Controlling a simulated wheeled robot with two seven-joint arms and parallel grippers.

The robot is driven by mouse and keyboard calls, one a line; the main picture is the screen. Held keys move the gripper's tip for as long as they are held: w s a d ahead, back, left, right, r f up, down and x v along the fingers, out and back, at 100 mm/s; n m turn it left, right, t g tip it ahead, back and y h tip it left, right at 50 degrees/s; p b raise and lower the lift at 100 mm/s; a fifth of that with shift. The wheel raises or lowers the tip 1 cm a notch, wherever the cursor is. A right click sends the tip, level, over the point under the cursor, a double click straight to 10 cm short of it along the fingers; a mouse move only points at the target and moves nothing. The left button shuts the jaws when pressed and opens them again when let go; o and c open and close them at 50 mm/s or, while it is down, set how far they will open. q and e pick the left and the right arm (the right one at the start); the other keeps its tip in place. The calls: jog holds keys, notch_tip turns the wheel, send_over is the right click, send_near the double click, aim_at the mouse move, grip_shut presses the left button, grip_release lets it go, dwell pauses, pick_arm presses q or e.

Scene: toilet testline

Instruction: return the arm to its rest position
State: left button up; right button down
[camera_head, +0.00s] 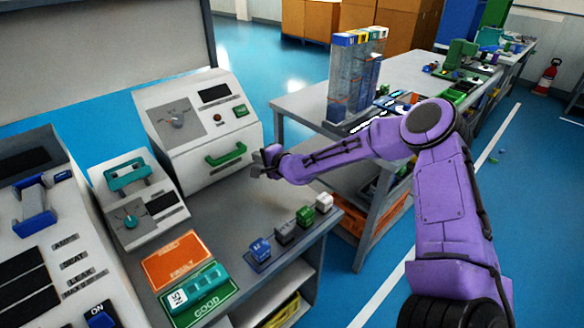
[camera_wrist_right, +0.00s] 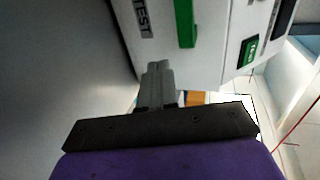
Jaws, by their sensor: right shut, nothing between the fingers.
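My right arm (camera_head: 445,190) is purple and reaches in from the right over the bench, bent at the elbow. My right gripper (camera_head: 259,168) is shut and empty, in front of the large test box (camera_head: 200,125). In the right wrist view the gripper's fingers (camera_wrist_right: 157,80) are together with nothing between them. The test box's green handle (camera_head: 226,154) is just left of the gripper; it also shows in the right wrist view (camera_wrist_right: 185,22). My left gripper is not in view.
A second table (camera_head: 300,101) with clear dispensers (camera_head: 352,85) stands behind my right arm.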

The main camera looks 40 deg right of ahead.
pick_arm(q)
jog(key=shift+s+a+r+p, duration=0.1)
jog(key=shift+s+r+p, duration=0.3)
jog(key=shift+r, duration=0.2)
pick_arm(e)
jog(key=v, duration=1)
jog(key=shift+a, duration=0.2)
